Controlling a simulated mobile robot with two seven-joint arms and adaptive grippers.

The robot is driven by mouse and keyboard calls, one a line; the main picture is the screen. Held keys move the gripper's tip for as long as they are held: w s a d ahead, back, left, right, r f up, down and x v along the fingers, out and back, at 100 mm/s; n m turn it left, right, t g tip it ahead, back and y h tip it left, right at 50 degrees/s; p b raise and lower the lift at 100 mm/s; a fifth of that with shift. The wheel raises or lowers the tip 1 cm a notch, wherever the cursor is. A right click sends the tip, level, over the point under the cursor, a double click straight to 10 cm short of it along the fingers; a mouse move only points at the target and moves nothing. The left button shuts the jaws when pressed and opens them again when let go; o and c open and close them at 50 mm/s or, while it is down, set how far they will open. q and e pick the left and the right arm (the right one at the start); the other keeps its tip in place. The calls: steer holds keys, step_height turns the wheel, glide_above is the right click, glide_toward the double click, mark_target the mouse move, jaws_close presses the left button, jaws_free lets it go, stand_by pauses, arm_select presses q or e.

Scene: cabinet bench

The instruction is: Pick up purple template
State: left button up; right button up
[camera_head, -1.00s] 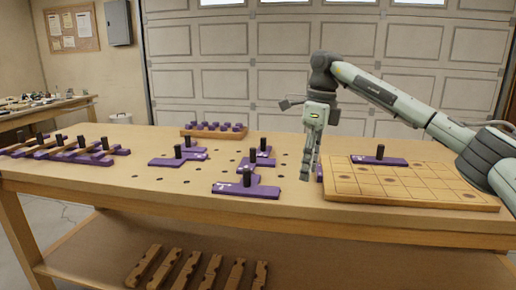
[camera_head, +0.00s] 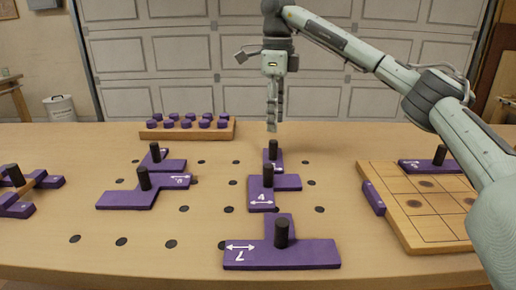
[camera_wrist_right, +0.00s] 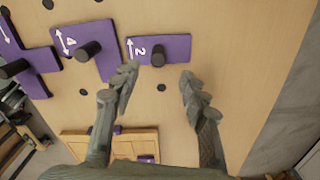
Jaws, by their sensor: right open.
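Several purple templates with black pegs lie on the bench. The purple template marked 2 (camera_head: 277,165) is behind the purple template marked 4 (camera_head: 261,201). The purple template marked 7 (camera_head: 300,254) is at the front. My right gripper (camera_head: 272,127) is open and empty, pointing down just above the template marked 2. In the right wrist view, the template marked 2 (camera_wrist_right: 175,47) and its peg (camera_wrist_right: 158,58) lie beyond my open fingers (camera_wrist_right: 158,80), roughly in line with the gap between them. The template marked 4 (camera_wrist_right: 97,38) is to the left. My left gripper is not in view.
A gridded wooden board (camera_head: 425,231) is on the right, with a purple template (camera_head: 425,167) on it. A wooden rack (camera_head: 150,134) of purple pieces stands at the back. More templates (camera_head: 128,199) lie left. Dark holes dot the bench.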

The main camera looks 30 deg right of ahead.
mark_target(273, 141)
steer(key=shift+f, duration=0.35)
step_height(273, 141, down, 3)
steer(key=shift+s+r, duration=0.15)
steer(key=f, duration=0.3)
steer(key=shift+a+f, duration=0.2)
steer(key=shift+f, duration=0.35)
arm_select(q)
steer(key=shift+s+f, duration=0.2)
